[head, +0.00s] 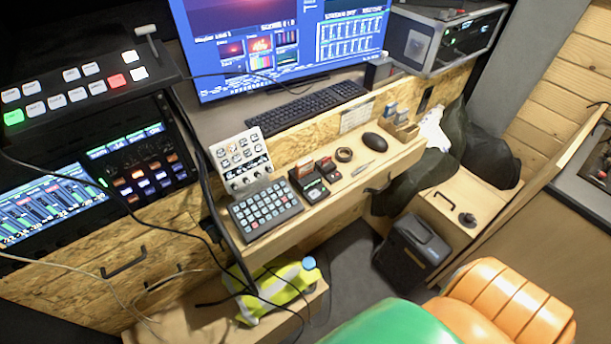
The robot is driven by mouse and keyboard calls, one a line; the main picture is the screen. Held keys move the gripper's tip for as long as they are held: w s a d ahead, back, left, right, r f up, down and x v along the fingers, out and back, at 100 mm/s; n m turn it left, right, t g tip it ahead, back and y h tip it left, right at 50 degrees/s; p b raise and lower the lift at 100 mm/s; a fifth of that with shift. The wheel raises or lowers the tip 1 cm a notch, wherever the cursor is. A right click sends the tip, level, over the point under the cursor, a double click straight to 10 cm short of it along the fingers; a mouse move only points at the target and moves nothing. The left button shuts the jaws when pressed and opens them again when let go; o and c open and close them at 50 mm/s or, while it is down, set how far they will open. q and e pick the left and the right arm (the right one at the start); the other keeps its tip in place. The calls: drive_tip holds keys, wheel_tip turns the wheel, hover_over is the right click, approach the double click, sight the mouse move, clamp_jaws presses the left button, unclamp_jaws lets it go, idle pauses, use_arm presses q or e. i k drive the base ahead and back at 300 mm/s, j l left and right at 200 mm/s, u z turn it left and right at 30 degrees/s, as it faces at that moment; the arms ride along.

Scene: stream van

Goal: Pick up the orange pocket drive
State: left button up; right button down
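No orange pocket drive can be made out for certain in the head view. A small orange-red piece (305,168) sits upright at the back of a black dock (313,191) on the wooden ledge, right of the keypad. It is too small to tell whether it is the drive. A second small black unit (328,171) with a red part stands just right of it.
The wooden ledge (352,190) also holds a keypad (264,209), a tape roll (344,155), a black mouse (375,142) and a card holder (400,128). A keyboard (307,108) lies behind. Cables hang at left. A large orange padded shape (510,303) fills the lower right.

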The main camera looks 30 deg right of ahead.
sight(304, 167)
drive_tip(key=l+u, duration=0.15)
drive_tip(key=l, duration=1.55)
